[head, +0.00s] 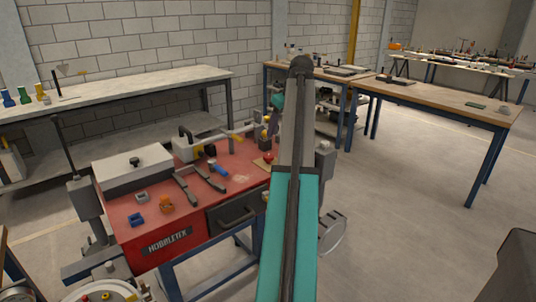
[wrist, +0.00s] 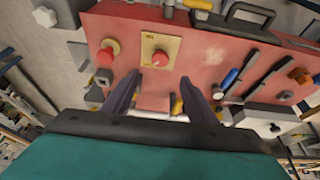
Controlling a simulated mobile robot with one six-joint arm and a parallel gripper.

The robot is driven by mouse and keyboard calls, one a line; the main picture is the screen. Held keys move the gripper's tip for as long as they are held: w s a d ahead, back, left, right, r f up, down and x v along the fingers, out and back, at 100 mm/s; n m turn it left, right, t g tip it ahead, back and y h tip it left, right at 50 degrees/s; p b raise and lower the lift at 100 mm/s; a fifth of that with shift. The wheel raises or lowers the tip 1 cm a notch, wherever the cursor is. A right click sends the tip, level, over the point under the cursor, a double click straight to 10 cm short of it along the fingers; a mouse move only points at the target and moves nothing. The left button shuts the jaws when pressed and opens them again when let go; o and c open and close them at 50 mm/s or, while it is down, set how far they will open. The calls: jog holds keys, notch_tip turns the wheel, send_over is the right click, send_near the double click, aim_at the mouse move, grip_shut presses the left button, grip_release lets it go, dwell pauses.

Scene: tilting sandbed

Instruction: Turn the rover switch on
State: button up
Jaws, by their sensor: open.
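In the wrist view, a round red knob with a light mark (wrist: 160,58) sits on a yellowish plate (wrist: 176,45) on a red bench top (wrist: 215,62). It looks like a rotary switch; no label is readable. A red mushroom-shaped button (wrist: 105,57) stands to its left. My gripper (wrist: 160,88) is open and empty, its two dark fingers apart, pointing toward the knob's plate and short of the knob in the picture.
The red bench (head: 150,215) carries a white box (head: 133,165), dark-handled tools (head: 187,187), a blue clamp (head: 137,220) and an orange part (head: 166,204). A black drawer handle (head: 237,217) juts from its front. A long grey table (head: 150,85) stands behind.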

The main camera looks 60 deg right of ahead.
aim_at(269, 156)
jog(key=shift+f, duration=0.1)
jog(key=x, duration=1.3)
jog(key=shift+f, duration=0.3)
jog(key=c, duration=1.1)
jog(key=shift+o, duration=0.2)
